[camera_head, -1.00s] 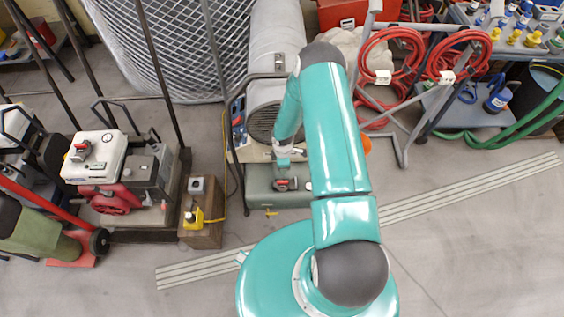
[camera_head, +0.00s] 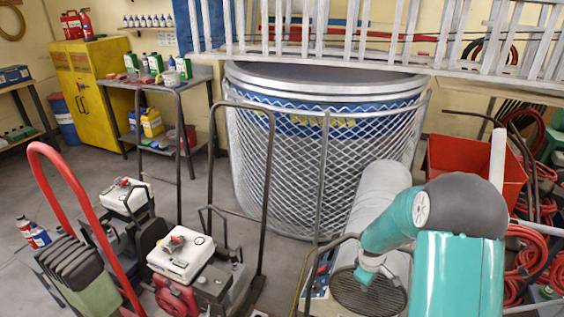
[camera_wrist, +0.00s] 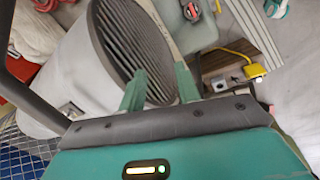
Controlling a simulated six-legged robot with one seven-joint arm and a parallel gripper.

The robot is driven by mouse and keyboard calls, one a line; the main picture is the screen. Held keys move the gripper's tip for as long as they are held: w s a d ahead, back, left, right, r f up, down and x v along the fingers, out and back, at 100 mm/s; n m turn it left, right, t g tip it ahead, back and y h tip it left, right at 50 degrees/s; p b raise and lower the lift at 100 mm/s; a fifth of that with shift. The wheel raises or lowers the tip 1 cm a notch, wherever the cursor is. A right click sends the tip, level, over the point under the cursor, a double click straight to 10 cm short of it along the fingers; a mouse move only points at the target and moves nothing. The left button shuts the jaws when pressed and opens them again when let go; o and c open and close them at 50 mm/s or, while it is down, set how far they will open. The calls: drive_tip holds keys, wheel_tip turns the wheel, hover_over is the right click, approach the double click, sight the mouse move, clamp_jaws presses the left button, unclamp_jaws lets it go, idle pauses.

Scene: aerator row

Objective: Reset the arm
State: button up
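My teal arm (camera_head: 460,265) shows at the lower right of the head view, with a dark grey elbow joint. It is bent, and its far end reaches down in front of a round dark grille on a grey cylindrical machine (camera_head: 378,200). In the wrist view my gripper (camera_wrist: 160,88) has two green fingers standing apart with nothing between them. The grille (camera_wrist: 125,45) lies beyond the fingers there; I cannot tell the distance. In the head view the fingers are too small to judge.
A large mesh-caged tub (camera_head: 320,150) stands behind the machine. Wheeled engine units (camera_head: 180,252) with tall dark handles stand to the left. A red bin (camera_head: 475,172) and red hoses are at the right. A yellow control box (camera_wrist: 255,70) lies at right in the wrist view.

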drive_tip(key=s+a+r+m+t, duration=0.1)
drive_tip(key=s+a+r+m, duration=0.15)
drive_tip(key=r, duration=0.55)
drive_tip(key=s+a+r+m, duration=0.1)
drive_tip(key=s+r, duration=0.2)
drive_tip(key=r, duration=0.4)
drive_tip(key=s+a+r+m+t, duration=0.1)
drive_tip(key=s+r, duration=0.2)
drive_tip(key=r, duration=0.5)
drive_tip(key=s+a+r+m+t+y, duration=0.1)
drive_tip(key=s+a+r+m, duration=0.1)
drive_tip(key=s+r, duration=0.3)
drive_tip(key=s+a+r+m+t, duration=0.1)
drive_tip(key=s+a+r+m, duration=0.2)
drive_tip(key=s, duration=0.9)
drive_tip(key=shift+a+r+y, duration=0.4)
drive_tip(key=shift+a+r, duration=0.35)
drive_tip(key=shift+r, duration=0.1)
drive_tip(key=shift+c, duration=1)
